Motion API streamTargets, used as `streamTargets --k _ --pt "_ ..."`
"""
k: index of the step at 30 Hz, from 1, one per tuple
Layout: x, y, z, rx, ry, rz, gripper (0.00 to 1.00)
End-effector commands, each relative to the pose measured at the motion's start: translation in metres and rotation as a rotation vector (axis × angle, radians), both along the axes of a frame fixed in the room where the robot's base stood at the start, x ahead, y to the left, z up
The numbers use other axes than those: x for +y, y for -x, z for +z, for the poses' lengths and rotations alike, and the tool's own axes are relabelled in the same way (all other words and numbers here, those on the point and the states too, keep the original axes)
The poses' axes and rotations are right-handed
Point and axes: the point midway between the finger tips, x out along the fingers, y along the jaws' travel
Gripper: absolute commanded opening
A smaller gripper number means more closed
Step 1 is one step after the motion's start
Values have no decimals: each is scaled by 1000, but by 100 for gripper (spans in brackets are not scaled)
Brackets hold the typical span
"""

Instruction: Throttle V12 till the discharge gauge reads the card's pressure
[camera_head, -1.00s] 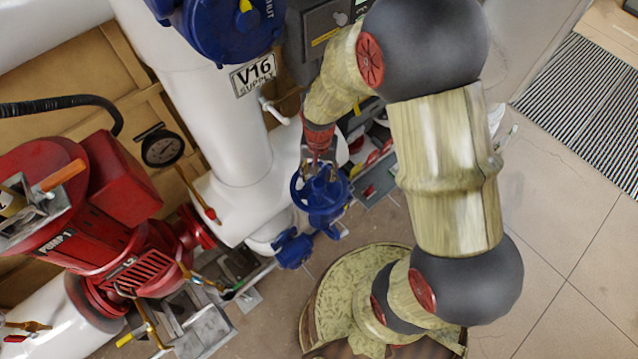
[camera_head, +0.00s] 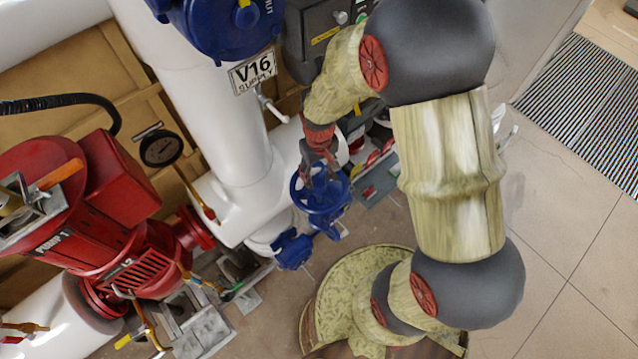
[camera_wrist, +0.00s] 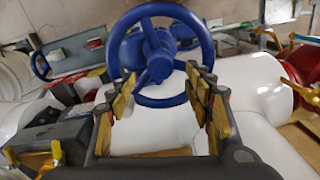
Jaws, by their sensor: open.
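A blue handwheel valve (camera_head: 322,198) stands low beside the white pipe, and its label is not readable. In the wrist view the same blue handwheel (camera_wrist: 160,52) fills the upper middle, with its hub and spokes facing me. My gripper (camera_head: 318,172) is at the wheel's upper edge in the head view. In the wrist view its two yellow-padded fingers (camera_wrist: 165,92) are spread apart, with the wheel's near rim between or just beyond the tips; contact cannot be told. A round dark gauge (camera_head: 161,149) hangs left of the pipe, too small to read. No card can be made out.
A larger blue valve with a V16 SUPPLY plate (camera_head: 253,72) sits above on the white pipe. A red pump (camera_head: 85,200) is at left. A dark control box (camera_head: 318,40) stands near my arm. Open floor (camera_head: 570,220) lies to the right.

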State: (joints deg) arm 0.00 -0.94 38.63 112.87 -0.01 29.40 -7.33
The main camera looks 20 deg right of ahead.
Motion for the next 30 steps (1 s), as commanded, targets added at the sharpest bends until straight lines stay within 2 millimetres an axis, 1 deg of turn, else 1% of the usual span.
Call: streamTargets --k 24,30 --pt "0 0 -60 1 0 -1 52" --pt "0 1 -70 1 0 -1 52"
